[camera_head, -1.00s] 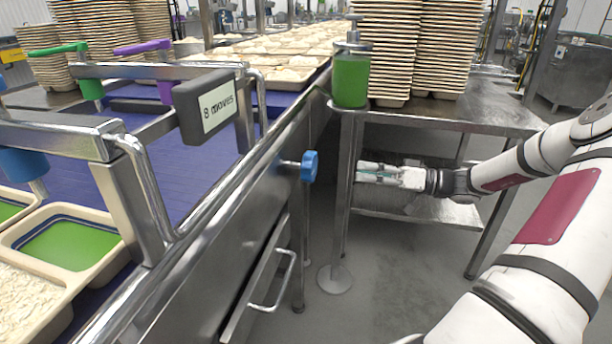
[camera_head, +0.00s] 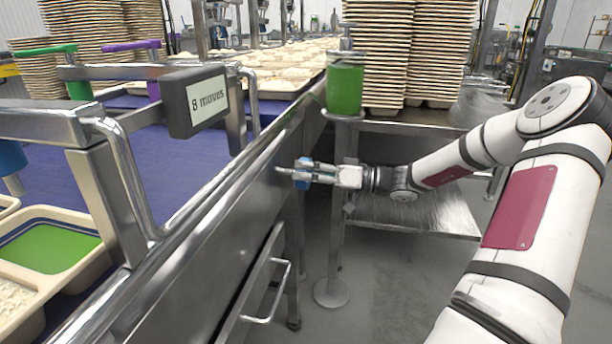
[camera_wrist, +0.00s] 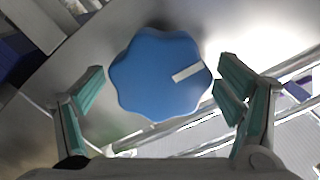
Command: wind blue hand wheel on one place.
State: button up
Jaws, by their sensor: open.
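The blue hand wheel (camera_wrist: 150,85) has a lobed rim and a white mark that points to the right and slightly up in the wrist view. It sits on the side of the steel conveyor frame, and in the head view the wheel (camera_head: 302,172) is partly hidden by my fingers. My gripper (camera_wrist: 160,100) is open, with one green-padded finger on each side of the wheel. A gap shows between each finger and the rim in the wrist view. My gripper (camera_head: 312,172) reaches the wheel from the right in the head view.
A display reading "8 moves" (camera_head: 194,101) is mounted above the blue belt (camera_head: 150,180). A green container (camera_head: 344,88) and stacked trays (camera_head: 435,50) stand on a steel table to the right.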

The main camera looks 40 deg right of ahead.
jog(key=c, duration=1.1)
jog(key=shift+c, duration=0.2)
